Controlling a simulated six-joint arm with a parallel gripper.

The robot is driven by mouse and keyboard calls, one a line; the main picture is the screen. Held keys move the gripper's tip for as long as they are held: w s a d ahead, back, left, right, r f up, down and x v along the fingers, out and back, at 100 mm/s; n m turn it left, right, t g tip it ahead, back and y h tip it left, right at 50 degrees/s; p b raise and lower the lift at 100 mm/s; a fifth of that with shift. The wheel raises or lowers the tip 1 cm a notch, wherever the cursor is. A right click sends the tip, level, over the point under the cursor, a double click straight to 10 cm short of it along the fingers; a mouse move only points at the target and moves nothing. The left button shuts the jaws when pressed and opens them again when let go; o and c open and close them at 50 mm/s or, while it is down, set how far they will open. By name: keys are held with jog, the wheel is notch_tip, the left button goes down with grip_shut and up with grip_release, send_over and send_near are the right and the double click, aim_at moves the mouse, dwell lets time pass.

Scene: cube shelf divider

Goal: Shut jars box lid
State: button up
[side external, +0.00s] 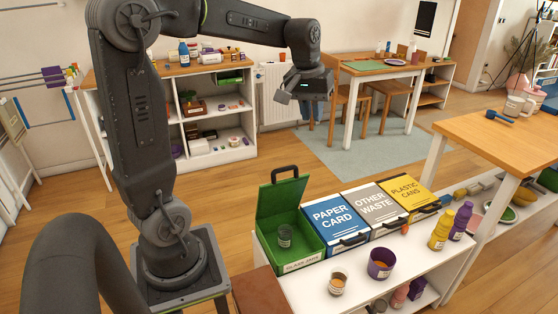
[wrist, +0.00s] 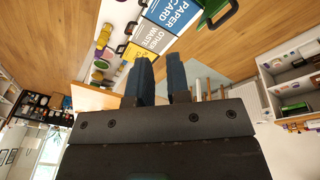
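The green jars box (side external: 299,262), labelled for glass jars, stands at the left end of the row of bins on the white shelf unit. Its green lid (side external: 281,200) is raised upright at the back, with a black handle (side external: 284,171) on top. A dark glass jar (side external: 284,235) is inside. My gripper (side external: 282,88) is high above and behind the bins, well apart from the lid. In the wrist view its two fingers (wrist: 160,75) have a gap between them with nothing held. There, a strip of green (wrist: 213,5) shows at the top edge.
Closed bins for paper (side external: 335,225), other waste (side external: 375,207) and plastic (side external: 408,194) stand right of the box. A small cup (side external: 338,282), a purple pot (side external: 382,264) and yellow and purple bottles (side external: 441,230) stand on the shelf top. The air above the bins is clear.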

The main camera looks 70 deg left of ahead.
jog(key=w+a+f+n, duration=0.1)
jog(key=a, duration=0.3)
jog(key=w+a+f+n+g, duration=0.1)
jog(key=a+f+n, duration=0.1)
jog(key=a, duration=0.3)
jog(key=w+a+f+n+h, duration=0.1)
jog(key=w+a+f, duration=0.1)
jog(key=a, duration=0.2)
jog(key=shift+a+f+n, duration=0.1)
jog(key=shift+a+n, duration=0.1)
jog(key=shift+n, duration=0.1)
grip_shut()
jog(key=s+a+f+n+g+h, duration=0.1)
jog(key=a+f+n, duration=0.2)
jog(key=a+f, duration=0.3)
jog(key=s+a+f+n+h, duration=0.15)
jog(key=a+f, duration=0.25)
jog(key=a, duration=0.5)
jog(key=d+x, duration=0.2)
jog(key=x, duration=1)
jog(key=shift+d, duration=0.45)
jog(key=shift+s+n+y, duration=0.1)
jog(key=shift+n+y, duration=0.15)
